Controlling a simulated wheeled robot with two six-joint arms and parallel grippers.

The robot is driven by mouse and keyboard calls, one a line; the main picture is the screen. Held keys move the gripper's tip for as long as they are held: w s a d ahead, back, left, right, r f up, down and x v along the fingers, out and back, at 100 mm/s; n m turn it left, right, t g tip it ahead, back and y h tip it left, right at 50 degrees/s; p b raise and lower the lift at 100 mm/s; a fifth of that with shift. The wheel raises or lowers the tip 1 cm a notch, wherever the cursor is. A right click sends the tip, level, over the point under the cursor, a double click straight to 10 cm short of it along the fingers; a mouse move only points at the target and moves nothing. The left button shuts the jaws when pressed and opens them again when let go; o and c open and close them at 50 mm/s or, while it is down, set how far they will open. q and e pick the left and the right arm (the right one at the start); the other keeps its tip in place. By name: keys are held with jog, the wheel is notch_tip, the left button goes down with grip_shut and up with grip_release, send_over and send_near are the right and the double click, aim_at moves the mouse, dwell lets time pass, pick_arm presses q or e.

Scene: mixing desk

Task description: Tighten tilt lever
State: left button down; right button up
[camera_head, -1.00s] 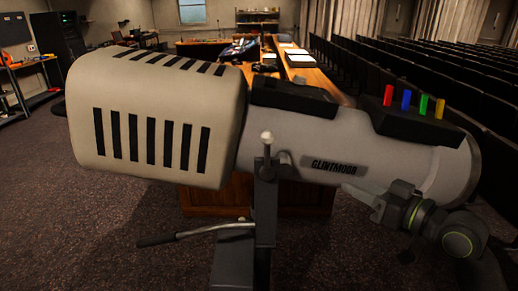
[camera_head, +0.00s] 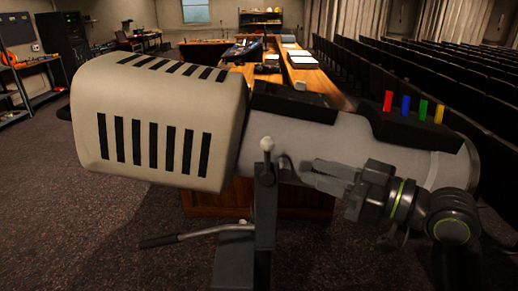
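A large spotlight (camera_head: 330,140) with a pale slotted housing stands close in front of me on a dark upright bracket (camera_head: 264,215). A short lever with a pale ball knob (camera_head: 267,144) sticks up at the top of this bracket. A longer metal handle (camera_head: 205,232) with a dark grip reaches out left from the bracket lower down. My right gripper (camera_head: 308,171) is in front of the spotlight's barrel, right of the ball-knob lever and apart from it. Its fingers point left and look parted, with nothing between them. My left gripper is out of view.
Red, blue, green and yellow tabs (camera_head: 405,105) stand on the spotlight's top right. Behind it are a wooden desk (camera_head: 305,75) and rows of dark seats (camera_head: 430,85) on the right. Open carpet (camera_head: 80,210) lies at the left.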

aim_at(259, 164)
jog(key=p+x, duration=0.3)
jog(key=x, duration=1)
jog(key=shift+p, duration=0.4)
jog(key=shift+c, duration=0.3)
grip_shut()
